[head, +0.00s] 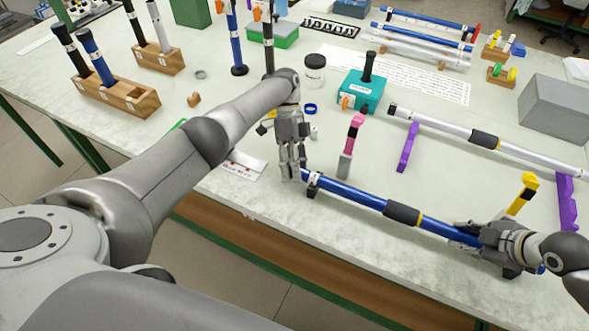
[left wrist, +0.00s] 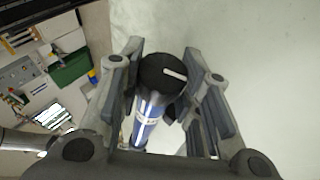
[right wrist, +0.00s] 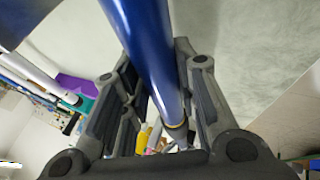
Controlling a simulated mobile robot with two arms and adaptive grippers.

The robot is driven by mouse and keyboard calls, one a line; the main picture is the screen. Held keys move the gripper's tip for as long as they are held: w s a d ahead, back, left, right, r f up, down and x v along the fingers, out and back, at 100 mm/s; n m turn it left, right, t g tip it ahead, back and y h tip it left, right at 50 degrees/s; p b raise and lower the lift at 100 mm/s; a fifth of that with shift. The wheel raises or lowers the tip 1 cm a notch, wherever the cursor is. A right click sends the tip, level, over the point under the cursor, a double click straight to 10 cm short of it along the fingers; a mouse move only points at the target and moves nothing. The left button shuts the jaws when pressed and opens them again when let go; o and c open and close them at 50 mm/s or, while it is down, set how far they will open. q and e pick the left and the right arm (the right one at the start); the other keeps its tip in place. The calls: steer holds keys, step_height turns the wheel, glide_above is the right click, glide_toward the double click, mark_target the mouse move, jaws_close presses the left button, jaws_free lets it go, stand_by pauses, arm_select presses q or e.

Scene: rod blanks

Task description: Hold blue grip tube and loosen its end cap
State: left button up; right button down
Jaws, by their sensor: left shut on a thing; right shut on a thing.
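My left gripper (head: 291,174) is at the tube's left end, shut on the end cap. In the left wrist view the black end cap (left wrist: 160,70), with a white mark on its face, sits between the two fingers (left wrist: 163,88). The fingers hide the cap in the head view.
A pink-and-grey upright piece (head: 352,145) and a yellow one (head: 523,195) stand close behind the blue tube. A teal box (head: 361,92), a jar (head: 315,72) and wooden racks (head: 118,98) stand further back.

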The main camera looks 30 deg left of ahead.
arm_select(q)
steer(key=shift+s+f+g, duration=0.1)
steer(key=shift+g, duration=0.2)
steer(key=o, duration=0.8)
steer(key=shift+c, duration=0.2)
steer(key=shift+a+t, duration=0.15)
steer(key=shift+t, duration=0.45)
steer(key=shift+t, duration=0.4)
